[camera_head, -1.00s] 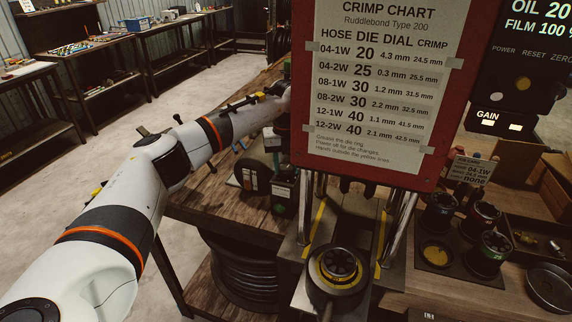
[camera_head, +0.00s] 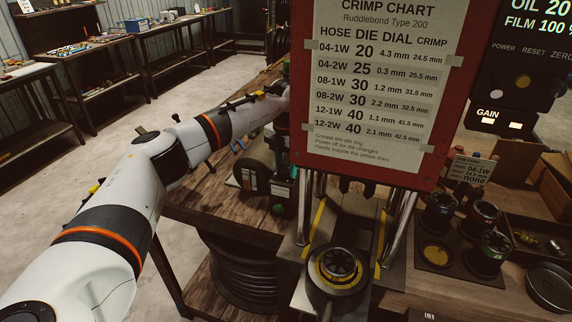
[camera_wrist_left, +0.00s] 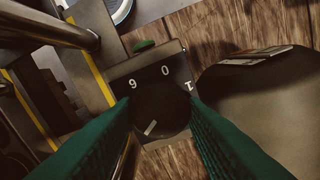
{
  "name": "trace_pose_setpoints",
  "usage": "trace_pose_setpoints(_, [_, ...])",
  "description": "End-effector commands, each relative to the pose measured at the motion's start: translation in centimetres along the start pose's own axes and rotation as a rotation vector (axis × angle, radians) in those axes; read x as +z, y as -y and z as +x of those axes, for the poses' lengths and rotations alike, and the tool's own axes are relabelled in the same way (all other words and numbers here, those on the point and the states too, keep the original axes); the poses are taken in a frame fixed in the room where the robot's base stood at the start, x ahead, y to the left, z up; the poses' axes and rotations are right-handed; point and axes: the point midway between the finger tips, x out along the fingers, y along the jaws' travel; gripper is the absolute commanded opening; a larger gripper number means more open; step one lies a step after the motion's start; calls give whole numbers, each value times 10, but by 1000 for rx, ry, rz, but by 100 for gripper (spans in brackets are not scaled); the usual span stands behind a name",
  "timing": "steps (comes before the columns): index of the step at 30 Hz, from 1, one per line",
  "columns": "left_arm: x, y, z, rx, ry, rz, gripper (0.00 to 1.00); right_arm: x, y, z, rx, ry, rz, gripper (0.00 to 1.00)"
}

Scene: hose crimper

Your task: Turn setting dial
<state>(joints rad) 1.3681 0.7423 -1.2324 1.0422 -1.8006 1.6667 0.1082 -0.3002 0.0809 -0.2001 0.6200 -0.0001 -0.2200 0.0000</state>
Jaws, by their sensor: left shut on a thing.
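The setting dial (camera_wrist_left: 158,112) is a black round knob on a dark plate, in the left wrist view. Its pale pointer line (camera_wrist_left: 150,127) faces the lower left of the picture. The printed digits 9, 0 and 1 show around the dial's far side; the rest are hidden. My left gripper (camera_wrist_left: 160,104) has its two green fingers on either side of the dial, shut on it. In the head view my left arm (camera_head: 150,185) reaches behind the red chart panel (camera_head: 450,150), which hides the gripper. My right gripper is not in view.
The crimp chart (camera_head: 375,90) lists hose, die and dial values. A tag reading 04-1W (camera_head: 472,170) stands at right near several dies (camera_head: 440,213). The crimper's die head (camera_head: 338,265) and metal posts (camera_head: 398,225) are close to the arm's work area. A green button (camera_wrist_left: 143,46) sits beside the dial.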

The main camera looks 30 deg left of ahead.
Motion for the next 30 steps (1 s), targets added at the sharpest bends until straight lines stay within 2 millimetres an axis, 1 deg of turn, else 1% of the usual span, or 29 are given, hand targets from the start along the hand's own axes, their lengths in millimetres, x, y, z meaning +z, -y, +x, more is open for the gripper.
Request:
trace_pose_setpoints(3, [-1, 0, -1, 0, -4, 61, 15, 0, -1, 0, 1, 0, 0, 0])
trace_pose_setpoints(10, [-1, 0, -1, -1, -4, 133, 15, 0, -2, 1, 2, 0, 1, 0])
trace_pose_setpoints(26, [-1, 0, -2, -1, -5, 154, 15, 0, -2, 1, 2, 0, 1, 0])
trace_pose_setpoints(27, [-1, 0, -2, -1, -5, 154, 42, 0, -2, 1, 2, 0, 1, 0])
trace_pose_setpoints(29, [-1, 0, -1, -1, -4, 154, 52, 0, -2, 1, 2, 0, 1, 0])
trace_pose_setpoints(30, [-1, 0, -1, -1, -4, 154, 59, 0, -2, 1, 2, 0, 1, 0])
